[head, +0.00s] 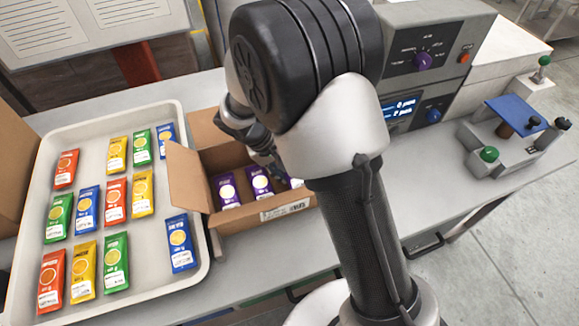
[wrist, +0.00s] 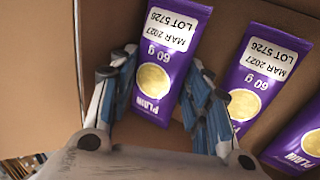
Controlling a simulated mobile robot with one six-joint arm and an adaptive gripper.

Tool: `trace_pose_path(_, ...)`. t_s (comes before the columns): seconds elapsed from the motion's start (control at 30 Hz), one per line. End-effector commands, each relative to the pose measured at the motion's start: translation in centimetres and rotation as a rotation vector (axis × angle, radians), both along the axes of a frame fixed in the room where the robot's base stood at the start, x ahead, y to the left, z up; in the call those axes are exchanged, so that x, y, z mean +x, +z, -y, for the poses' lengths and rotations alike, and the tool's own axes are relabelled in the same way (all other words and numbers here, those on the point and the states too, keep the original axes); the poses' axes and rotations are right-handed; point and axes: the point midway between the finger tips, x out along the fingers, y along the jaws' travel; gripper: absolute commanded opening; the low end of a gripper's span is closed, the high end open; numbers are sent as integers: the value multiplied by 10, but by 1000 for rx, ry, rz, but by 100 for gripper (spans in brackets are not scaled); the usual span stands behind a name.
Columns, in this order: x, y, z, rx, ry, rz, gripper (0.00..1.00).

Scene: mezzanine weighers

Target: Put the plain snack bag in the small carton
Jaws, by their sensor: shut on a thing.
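The small carton (head: 285,208) is an open brown cardboard box in the middle of the bench; its wall also shows in the wrist view (wrist: 35,70). Three purple bags show in it: one at the left (head: 226,192), one in the middle (head: 260,184) and one at the right, partly behind my arm. My gripper (wrist: 163,75) reaches down into the carton, shut on a purple plain snack bag (wrist: 172,45), with a finger on each side of it. Two more purple bags lie beside it (wrist: 258,75) (wrist: 308,140). Whether the held bag touches the carton floor I cannot tell.
A white tray (head: 190,278) left of the carton holds rows of red, green, blue and yellow bags. A grey weigher (head: 440,70) with a lit display stands behind my arm. A grey device with a blue plate (head: 515,112) is at the right.

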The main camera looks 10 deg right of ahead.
Motion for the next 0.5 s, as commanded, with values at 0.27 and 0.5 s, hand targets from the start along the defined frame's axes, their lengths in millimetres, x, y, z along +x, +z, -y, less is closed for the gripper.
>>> trace_pose_path(0.27,0,-4,0,0,0,0,12)
trace_pose_path(0.5,0,-12,0,0,0,0,12)
